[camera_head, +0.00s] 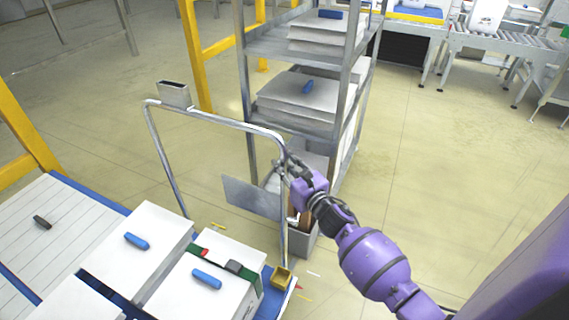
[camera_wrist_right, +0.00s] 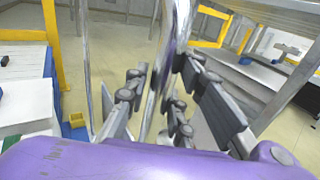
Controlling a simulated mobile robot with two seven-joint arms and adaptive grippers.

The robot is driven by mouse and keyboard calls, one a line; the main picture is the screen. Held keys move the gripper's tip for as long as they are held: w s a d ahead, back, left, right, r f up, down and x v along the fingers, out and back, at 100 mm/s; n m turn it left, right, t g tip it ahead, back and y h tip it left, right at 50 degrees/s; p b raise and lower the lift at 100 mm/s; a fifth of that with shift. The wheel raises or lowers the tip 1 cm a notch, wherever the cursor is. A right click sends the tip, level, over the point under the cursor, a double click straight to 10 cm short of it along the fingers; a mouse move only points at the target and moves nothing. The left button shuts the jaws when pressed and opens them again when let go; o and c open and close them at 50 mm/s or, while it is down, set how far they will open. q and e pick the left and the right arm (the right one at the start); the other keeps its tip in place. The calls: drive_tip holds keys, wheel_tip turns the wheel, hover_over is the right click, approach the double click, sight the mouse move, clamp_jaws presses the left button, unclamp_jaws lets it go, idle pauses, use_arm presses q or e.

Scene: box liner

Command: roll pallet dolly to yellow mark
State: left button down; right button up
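The pallet dolly has a metal tube push handle (camera_head: 215,117) and a blue deck (camera_head: 273,305), loaded with white boxes (camera_head: 140,250). My right gripper (camera_head: 284,165) is at the handle's right upright, just below its top corner. In the right wrist view the fingers (camera_wrist_right: 160,85) stand apart on either side of the shiny upright (camera_wrist_right: 166,60), with some gap visible. My left gripper is not in view. Small yellow strips (camera_head: 218,226) lie on the floor beyond the deck; whether they are the yellow mark is unclear.
A grey metal shelf rack (camera_head: 245,90) with stacked white sheets stands just beyond the handle. A grey bin (camera_head: 304,240) is at its foot. Yellow posts (camera_head: 195,60) stand behind and at left. Roller conveyors (camera_head: 490,42) are at the back right. The right floor is clear.

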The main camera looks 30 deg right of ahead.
drive_tip(key=shift+o, duration=1.4)
drive_tip(key=shift+s, duration=0.1)
drive_tip(key=shift+s, duration=0.35)
drive_tip(key=s, duration=1.1)
drive_tip(key=shift+d, duration=0.45)
